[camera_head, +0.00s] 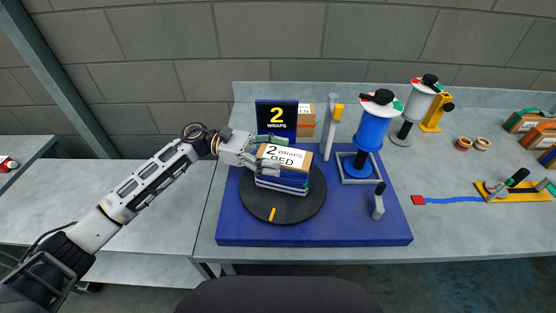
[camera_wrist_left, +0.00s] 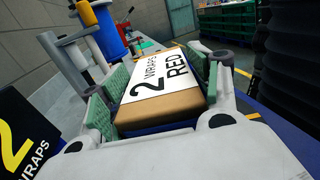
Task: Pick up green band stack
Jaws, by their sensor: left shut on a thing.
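A stack (camera_head: 283,175) with a brown top, blue and white layers and a label reading "2 WRAPS RED" is at the black turntable (camera_head: 265,211). My left gripper (camera_head: 273,153) is shut on this stack, with its green finger pads on opposite sides. In the left wrist view the labelled stack (camera_wrist_left: 163,80) sits between the pads. I cannot tell whether it touches the turntable. Another brown stack (camera_head: 306,122), its label ending in "EN", stands partly hidden behind the sign. A stack with a green band (camera_head: 522,121) lies at the far right. My right gripper is not in view.
A black "2 WRAPS" sign (camera_head: 276,118) stands close behind my left gripper. A blue film roll (camera_head: 372,130) and a white roll (camera_head: 418,102) stand on posts to the right.

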